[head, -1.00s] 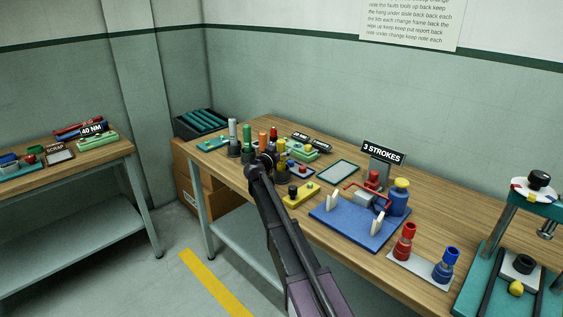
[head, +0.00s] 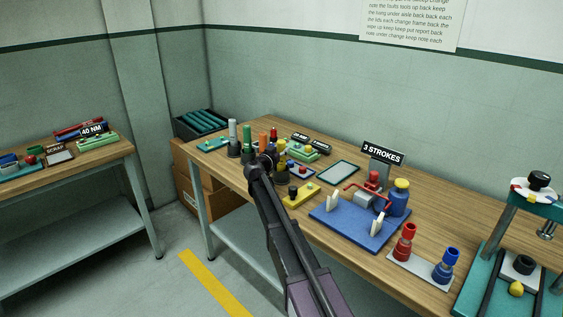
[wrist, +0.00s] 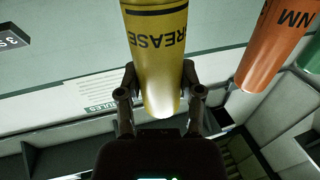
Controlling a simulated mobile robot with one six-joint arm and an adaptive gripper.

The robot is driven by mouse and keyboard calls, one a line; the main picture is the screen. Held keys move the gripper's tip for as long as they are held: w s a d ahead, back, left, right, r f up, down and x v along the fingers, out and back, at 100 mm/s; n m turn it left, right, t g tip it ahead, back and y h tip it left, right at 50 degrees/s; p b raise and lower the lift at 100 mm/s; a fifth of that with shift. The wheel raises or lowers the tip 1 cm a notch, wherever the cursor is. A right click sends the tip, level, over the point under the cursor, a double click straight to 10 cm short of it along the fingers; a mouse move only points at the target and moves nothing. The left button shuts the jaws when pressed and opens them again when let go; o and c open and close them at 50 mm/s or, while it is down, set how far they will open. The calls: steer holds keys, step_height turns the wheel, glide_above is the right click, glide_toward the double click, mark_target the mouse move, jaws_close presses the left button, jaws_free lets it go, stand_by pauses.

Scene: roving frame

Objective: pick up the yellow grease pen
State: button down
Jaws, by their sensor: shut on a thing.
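The yellow grease pen (wrist: 158,60) fills the upper middle of the wrist view, with dark "GREASE" lettering upside down on it. My gripper (wrist: 160,95) is shut on it, one dark finger on each side. In the head view the pen (head: 281,148) is a small yellow piece just right of my gripper (head: 268,160), which stands among the upright pens at the bench's far end. My arm hides part of that area. I cannot tell whether the pen's lower end is still in its dark holder.
An orange pen (wrist: 270,45) marked "NM" is close to the right in the wrist view. In the head view a green pen (head: 248,139) and a grey-white pen (head: 233,131) stand left of my gripper. A yellow block (head: 301,195) and a blue fixture plate (head: 345,226) lie nearer.

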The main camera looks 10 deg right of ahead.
steer(key=shift+r, duration=0.15)
step_height(320, 180, up, 10)
steer(key=p, duration=1)
steer(key=shift+s+f, duration=0.1)
steer(key=shift+f, duration=0.1)
stand_by(0.9)
